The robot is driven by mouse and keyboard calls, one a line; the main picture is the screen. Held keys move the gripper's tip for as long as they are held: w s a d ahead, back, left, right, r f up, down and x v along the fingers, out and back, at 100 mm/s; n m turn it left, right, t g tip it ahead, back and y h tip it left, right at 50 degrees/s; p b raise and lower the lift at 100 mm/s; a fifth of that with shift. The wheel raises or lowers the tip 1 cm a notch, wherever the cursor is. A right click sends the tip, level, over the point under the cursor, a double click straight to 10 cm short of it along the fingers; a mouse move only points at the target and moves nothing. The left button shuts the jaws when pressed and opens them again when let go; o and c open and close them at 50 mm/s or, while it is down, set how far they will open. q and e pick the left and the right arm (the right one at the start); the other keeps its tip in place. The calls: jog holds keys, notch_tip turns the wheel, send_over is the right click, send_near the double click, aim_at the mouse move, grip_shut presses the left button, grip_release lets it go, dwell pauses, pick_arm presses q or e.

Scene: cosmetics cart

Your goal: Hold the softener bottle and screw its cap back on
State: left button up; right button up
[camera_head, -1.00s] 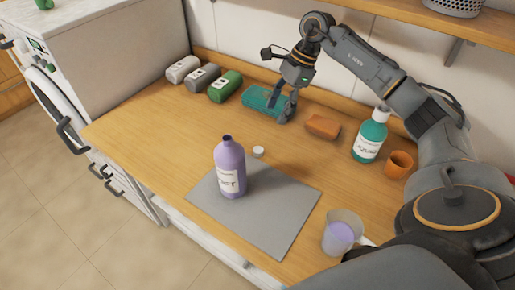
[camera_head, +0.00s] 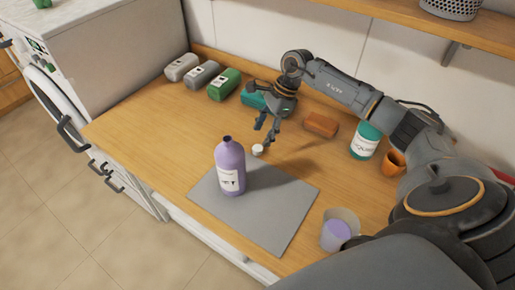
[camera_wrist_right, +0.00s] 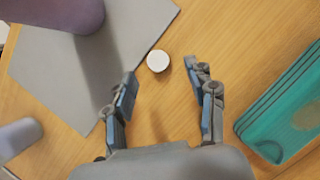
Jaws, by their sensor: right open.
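The purple softener bottle (camera_head: 230,168) stands upright on the grey mat (camera_head: 270,218), its neck open with no cap on it. Its lower part also shows at the top left of the right wrist view (camera_wrist_right: 70,12). The white cap (camera_head: 258,150) lies on the wood just behind the mat's edge. In the right wrist view the cap (camera_wrist_right: 158,62) is ahead of and between the open fingers. My right gripper (camera_head: 266,132) is open and empty, above the counter close to the cap, fingers pointing down. My left gripper is not in view.
A teal box (camera_head: 252,98), an orange block (camera_head: 321,124), a teal bottle (camera_head: 366,140) and an orange cup (camera_head: 393,162) stand along the back. A measuring cup with purple liquid (camera_head: 336,234) is at the mat's right. Several rolled items (camera_head: 224,87) lie at the back left.

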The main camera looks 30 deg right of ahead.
aim_at(257, 148)
jog(key=shift+a+f+p, duration=0.25)
jog(key=shift+f+p, duration=0.05)
jog(key=shift+p, duration=0.1)
jog(key=p+x, duration=0.2)
jog(key=x, duration=0.1)
jog(key=shift+s+a+f, duration=0.1)
jog(key=shift+s+f, duration=0.1)
jog(key=shift+f, duration=0.1)
jog(key=shift+a+f, duration=0.1)
jog(key=shift+f, duration=0.3)
jog(key=c, duration=0.8)
